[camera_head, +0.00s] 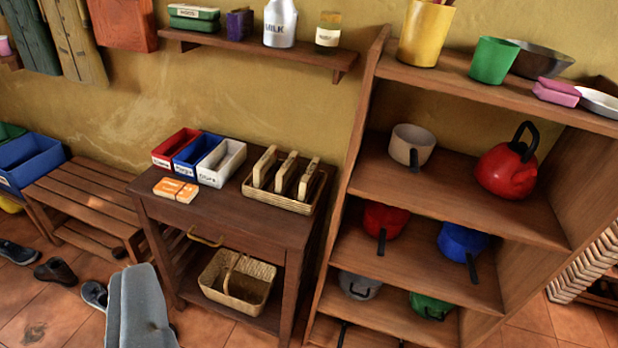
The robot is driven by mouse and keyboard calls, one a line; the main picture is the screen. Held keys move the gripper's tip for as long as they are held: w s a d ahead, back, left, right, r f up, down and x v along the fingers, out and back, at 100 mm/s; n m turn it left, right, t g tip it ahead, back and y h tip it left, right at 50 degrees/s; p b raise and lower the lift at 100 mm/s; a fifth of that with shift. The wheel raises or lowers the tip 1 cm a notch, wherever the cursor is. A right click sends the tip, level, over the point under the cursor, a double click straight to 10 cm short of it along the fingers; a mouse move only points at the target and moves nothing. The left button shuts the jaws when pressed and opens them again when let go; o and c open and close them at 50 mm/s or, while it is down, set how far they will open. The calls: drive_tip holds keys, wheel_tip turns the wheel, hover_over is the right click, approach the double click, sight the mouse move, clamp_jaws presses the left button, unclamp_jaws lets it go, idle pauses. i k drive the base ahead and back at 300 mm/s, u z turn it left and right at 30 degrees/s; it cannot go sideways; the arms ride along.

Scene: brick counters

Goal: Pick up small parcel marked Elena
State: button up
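No parcel with a readable Elena mark shows. Two small orange-and-white packets, a left one (168,187) and a right one (187,193), lie side by side on the dark wooden side table (225,217); their markings are too small to read. Behind them stand a red box (176,146), a blue box (196,152) and a white box (221,163), open on top, with front labels I cannot read surely. A grey part at the lower left, which seems to be my gripper (138,305), is in front of the table's left side and well apart from the packets. Its finger opening is not clear.
A tray (290,204) holds upright wooden pieces on the table's right. A basket (238,281) sits on its lower shelf. A tall shelf (455,180) with pots stands close on the right, a slatted bench (85,195) on the left. Shoes (56,272) lie on the floor.

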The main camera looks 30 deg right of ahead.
sight(307, 182)
drive_tip(key=z, duration=0.4)
drive_tip(key=i, duration=1.3)
drive_tip(key=u, duration=0.55)
